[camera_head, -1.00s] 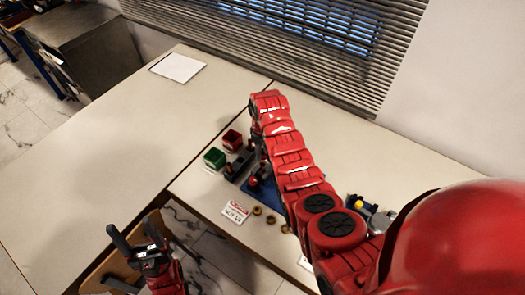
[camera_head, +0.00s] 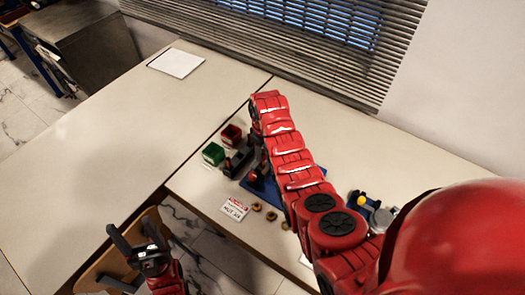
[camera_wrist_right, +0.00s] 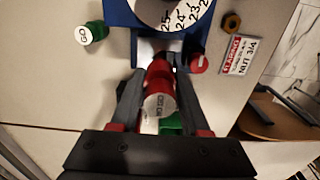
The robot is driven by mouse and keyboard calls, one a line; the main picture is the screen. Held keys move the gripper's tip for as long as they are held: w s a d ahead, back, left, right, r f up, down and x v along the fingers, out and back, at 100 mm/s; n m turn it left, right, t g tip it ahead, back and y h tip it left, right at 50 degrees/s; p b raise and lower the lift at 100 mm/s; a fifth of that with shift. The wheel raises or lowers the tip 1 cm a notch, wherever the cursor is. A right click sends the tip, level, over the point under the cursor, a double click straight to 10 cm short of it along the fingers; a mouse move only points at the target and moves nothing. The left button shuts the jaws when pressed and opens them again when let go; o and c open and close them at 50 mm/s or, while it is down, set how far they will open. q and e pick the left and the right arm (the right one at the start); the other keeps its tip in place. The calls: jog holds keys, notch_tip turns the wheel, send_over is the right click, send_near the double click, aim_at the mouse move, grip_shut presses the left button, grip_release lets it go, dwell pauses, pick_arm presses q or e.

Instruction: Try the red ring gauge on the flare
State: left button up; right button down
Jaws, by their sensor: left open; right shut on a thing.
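My right gripper (camera_wrist_right: 160,88) is shut on a red cylindrical gauge (camera_wrist_right: 158,76) whose pale end face reads NO GO. The gauge lies between the two dark fingers, in front of a blue fixture (camera_wrist_right: 118,12) with a numbered dial (camera_wrist_right: 180,14). I cannot make out the flare, nor whether the gauge touches it. A green GO gauge (camera_wrist_right: 92,32) stands left of the fixture in the right wrist view. In the head view my right arm hides most of the fixture's blue base (camera_head: 258,187). My left gripper (camera_head: 137,247) is open and empty, off the table's front edge.
A red bin (camera_head: 231,135) and a green bin (camera_head: 213,154) stand left of the fixture. A printed card (camera_head: 235,209) and brass nuts (camera_head: 271,216) lie in front. A small red piece (camera_wrist_right: 199,63) sits beside my right finger. The left table (camera_head: 110,150) is mostly clear.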

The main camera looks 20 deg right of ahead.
jog(key=shift+f, duration=0.4)
jog(key=shift+f+b, duration=0.35)
jog(key=shift+b, duration=0.1)
jog(key=shift+r, duration=0.15)
dwell(1.4)
jog(key=shift+r+p, duration=0.35)
jog(key=shift+r, duration=0.5)
jog(key=shift+r+p, duration=0.35)
jog(key=shift+r, duration=1.7)
